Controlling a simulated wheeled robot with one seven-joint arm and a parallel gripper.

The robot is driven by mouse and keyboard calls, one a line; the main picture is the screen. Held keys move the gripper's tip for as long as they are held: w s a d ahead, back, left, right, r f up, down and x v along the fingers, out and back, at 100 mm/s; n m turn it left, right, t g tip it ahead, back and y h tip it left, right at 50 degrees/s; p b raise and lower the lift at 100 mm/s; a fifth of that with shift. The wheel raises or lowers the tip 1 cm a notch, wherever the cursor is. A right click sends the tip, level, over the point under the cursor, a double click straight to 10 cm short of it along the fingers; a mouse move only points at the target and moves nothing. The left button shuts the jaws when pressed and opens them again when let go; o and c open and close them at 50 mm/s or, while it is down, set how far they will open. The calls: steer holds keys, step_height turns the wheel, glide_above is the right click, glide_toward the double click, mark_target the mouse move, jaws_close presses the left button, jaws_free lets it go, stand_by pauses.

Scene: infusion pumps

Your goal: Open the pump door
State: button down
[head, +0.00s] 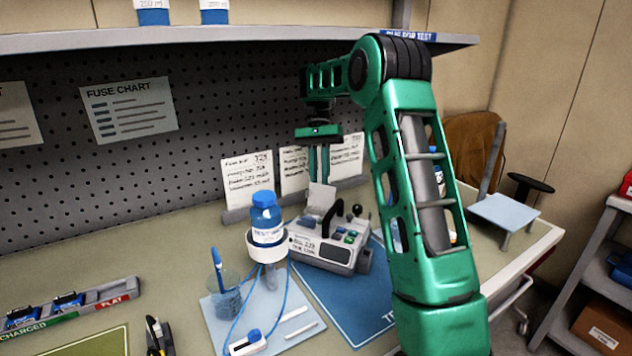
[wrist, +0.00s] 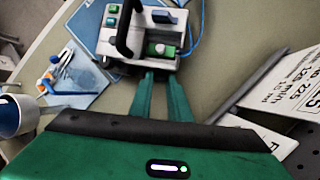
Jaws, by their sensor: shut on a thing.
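The infusion pump (head: 330,248) stands on a blue mat, a pale grey box with a black handle, coloured buttons and a printed label. A pale panel, which looks like the pump door (head: 321,197), stands up at its back left. My gripper (head: 319,180) comes down from above onto the top of this panel, and its jaws are shut on it. In the wrist view the two green fingers (wrist: 160,76) reach the near edge of the pump (wrist: 140,62), beside a green and white knob. The door is hard to make out there.
A blue-capped bottle (head: 266,218) in a holder stands close left of the pump, with blue tubing and a cup (head: 225,290) on a pale tray. Cards (head: 248,184) lean behind the pump. A shelf (head: 230,38) overhangs the bench. A charging rack (head: 70,305) is at left.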

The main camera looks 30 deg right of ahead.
stand_by(0.4)
steer(key=c, duration=1.7)
jaws_free()
steer(key=shift+o, duration=0.2)
